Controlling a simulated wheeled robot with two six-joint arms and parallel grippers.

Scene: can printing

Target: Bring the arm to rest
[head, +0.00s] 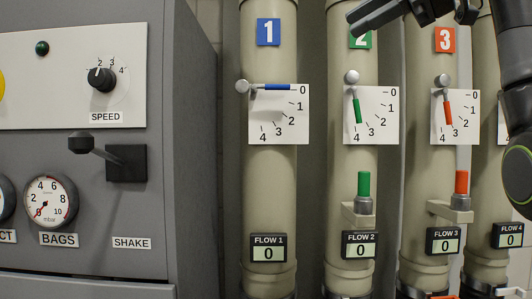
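My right gripper (352,25) is at the top of the head view, with its dark fingers pointing left. It is in front of the upper part of pipe 2 and covers part of the green "2" label (360,41). Nothing shows held in it. Its fingers appear close together, but the view does not show clearly whether they are open or shut. My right arm (515,60) comes down along the right edge, in front of the pipe at the far right. My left gripper is not in view.
Several beige pipes (272,190) stand upright with dial levers; the blue lever (278,87) lies level at 0, the green (357,110) and red (448,112) hang down. Flow displays (268,248) read 0. A grey control cabinet (195,150) fills the left.

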